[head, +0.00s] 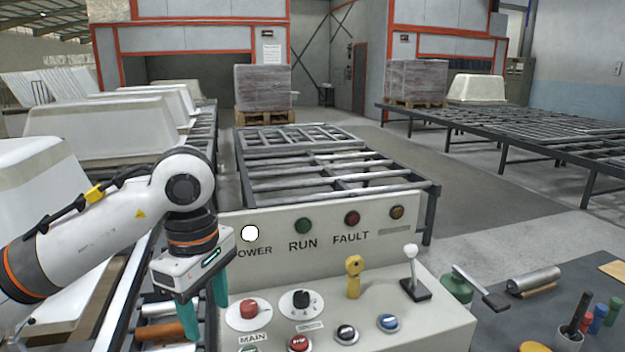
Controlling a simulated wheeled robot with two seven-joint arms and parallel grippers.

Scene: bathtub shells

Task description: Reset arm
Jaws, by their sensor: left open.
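My left arm comes in from the left, and its gripper (206,312) points down with its teal fingers apart and nothing seen between them. It hangs at the left end of the beige control console (425,318), left of the red MAIN knob (249,309). I cannot tell whether a finger touches the console. My right gripper is not in view. The console also has a black selector knob (301,300), a yellow key-like handle (353,277), a white-knobbed lever (411,266) and several push buttons. Its upright panel has a lit white POWER lamp (250,233) and RUN and FAULT lamps.
White tub shells (95,135) stand on a rack at the left. An empty roller conveyor (330,172) lies behind the console. Open floor lies beyond.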

